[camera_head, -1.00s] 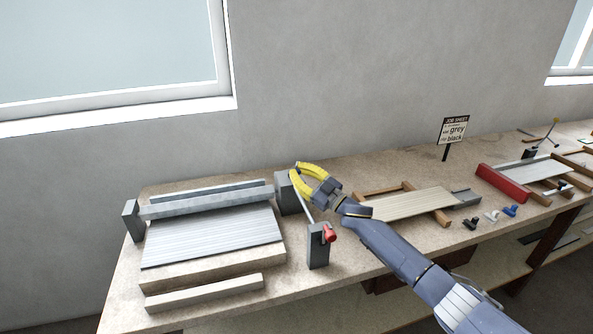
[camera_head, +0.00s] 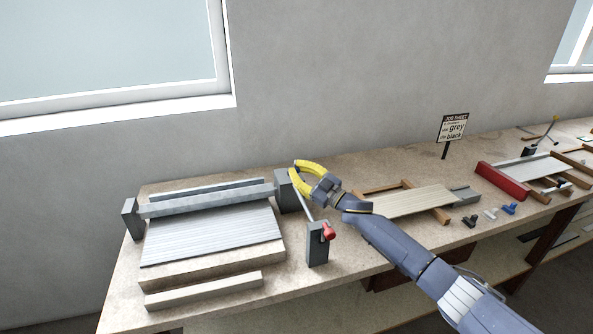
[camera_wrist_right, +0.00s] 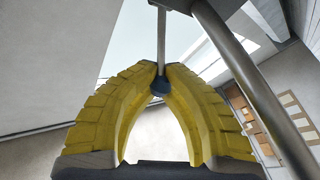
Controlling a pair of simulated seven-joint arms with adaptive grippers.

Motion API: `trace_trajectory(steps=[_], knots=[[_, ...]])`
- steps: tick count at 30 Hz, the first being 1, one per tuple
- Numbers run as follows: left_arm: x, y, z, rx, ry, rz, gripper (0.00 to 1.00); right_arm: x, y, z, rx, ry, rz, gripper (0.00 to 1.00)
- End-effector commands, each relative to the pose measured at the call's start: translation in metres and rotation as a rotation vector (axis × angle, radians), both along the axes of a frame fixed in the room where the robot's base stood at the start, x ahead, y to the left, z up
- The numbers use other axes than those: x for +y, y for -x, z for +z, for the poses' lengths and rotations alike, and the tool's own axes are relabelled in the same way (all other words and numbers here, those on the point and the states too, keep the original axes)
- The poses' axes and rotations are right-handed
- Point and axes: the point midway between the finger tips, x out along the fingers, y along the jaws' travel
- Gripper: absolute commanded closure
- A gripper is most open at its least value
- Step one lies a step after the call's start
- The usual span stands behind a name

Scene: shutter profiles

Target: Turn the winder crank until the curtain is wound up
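The curtain (camera_head: 212,234) is a pale slatted sheet that lies over a wooden board below its grey roller (camera_head: 207,201). Grey end blocks hold the roller; the right one (camera_head: 286,190) is beside my right gripper (camera_head: 293,170). A thin crank rod (camera_head: 303,204) slants from the yellow fingers toward a grey post (camera_head: 318,247) with a red knob (camera_head: 329,232). In the right wrist view, the yellow fingertips (camera_wrist_right: 161,72) close around a thin handle (camera_wrist_right: 161,40), with its dark round end (camera_wrist_right: 159,87) between the fingers. My left gripper is not in view.
A wooden bar (camera_head: 204,291) lies at the bench's front edge. To the right are a slatted panel (camera_head: 415,202) on a wooden frame, a red box (camera_head: 502,182), small coloured fittings (camera_head: 509,209) and a job sheet sign (camera_head: 453,128). The wall stands behind.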

Motion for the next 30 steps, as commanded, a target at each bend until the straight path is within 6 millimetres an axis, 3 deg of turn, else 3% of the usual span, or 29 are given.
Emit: trace_trajectory(steps=[1,20,21,30], knots=[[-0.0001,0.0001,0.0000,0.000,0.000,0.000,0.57,0.0101,0.0055,-0.0021,0.003,-0.004,0.019,1.00],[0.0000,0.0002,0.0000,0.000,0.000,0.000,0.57,0.0112,0.0063,-0.0014,0.002,-0.006,0.022,1.00],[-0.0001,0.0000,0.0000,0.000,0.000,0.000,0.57,0.0113,0.0062,-0.0013,0.002,-0.006,0.022,0.89],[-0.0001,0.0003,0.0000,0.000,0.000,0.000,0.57,0.0063,0.0033,-0.0004,0.001,-0.004,0.012,0.55]])
